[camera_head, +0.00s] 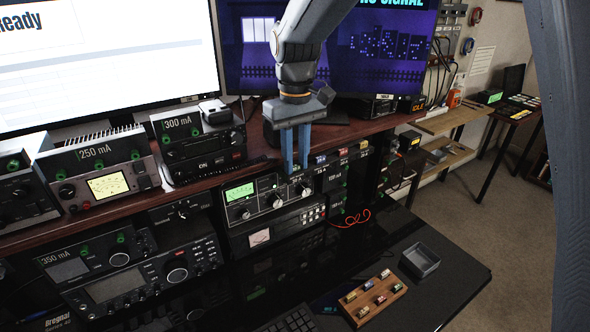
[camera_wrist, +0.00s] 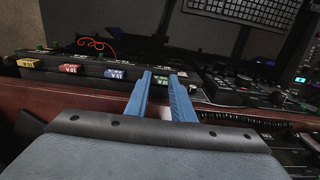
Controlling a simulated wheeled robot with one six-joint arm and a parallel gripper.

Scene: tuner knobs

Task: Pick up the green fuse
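The green fuse (camera_wrist: 160,81) sits in the row of fuses on a dark panel. In the wrist view it shows between my two blue fingertips, which may hide its ends. My gripper (camera_head: 296,166) points down over the shelf's front edge, fingers apart; it also shows in the wrist view (camera_wrist: 160,82). I see no contact with the fuse. Beside the green fuse in the wrist view are a blue fuse (camera_wrist: 115,74), a red fuse (camera_wrist: 67,70) and a yellow fuse (camera_wrist: 28,63). In the head view my fingers largely cover the green fuse.
A radio with a green display (camera_head: 240,192) is just left below my gripper. Monitors (camera_head: 250,50) stand behind. A wooden block with several fuses (camera_head: 374,299) and a grey bin (camera_head: 421,260) rest on the lower black desk. A red wire (camera_head: 352,218) hangs at the right.

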